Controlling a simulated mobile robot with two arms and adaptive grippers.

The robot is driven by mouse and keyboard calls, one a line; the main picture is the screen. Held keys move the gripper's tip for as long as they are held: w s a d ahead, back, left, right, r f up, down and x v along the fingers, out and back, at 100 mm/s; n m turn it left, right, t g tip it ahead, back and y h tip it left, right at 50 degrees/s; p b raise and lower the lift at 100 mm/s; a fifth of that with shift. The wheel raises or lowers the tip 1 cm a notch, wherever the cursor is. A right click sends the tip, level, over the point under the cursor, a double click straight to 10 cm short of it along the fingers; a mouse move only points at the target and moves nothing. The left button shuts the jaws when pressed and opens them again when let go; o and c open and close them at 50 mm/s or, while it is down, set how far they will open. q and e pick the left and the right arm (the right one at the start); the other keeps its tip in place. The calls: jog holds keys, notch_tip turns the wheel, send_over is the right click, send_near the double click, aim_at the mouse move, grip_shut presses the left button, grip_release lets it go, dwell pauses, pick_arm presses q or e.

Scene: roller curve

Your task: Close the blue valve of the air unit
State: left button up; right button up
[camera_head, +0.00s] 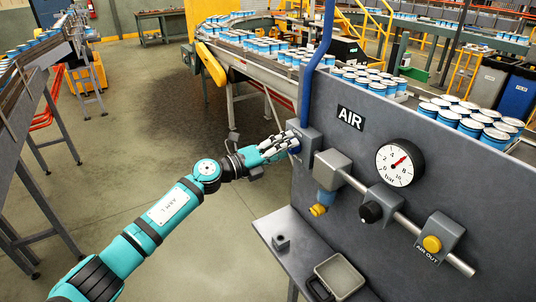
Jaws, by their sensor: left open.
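The air unit is a grey upright panel (340,110) with an "AIR" label, on the right half of the head view. The blue valve (295,149) is at the panel's left edge, under the blue hose. It is mostly hidden by my gripper, so I cannot tell how it is turned. My left gripper (286,145) is open, with its pale fingers at the valve; I cannot tell whether they touch it. A round pressure gauge (400,163) has its red needle pointing to the upper right. My right gripper is not in view.
A blue hose (318,70) runs up from the valve. Along the pipe are a yellow-tipped filter (319,209), a black knob (371,211) and a yellow button (432,243). A shelf (291,254) below holds a tray (341,277). Conveyors with cans stand behind.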

pick_arm(q)
jog(key=v, duration=1.1)
jog(key=shift+a+f, duration=0.15)
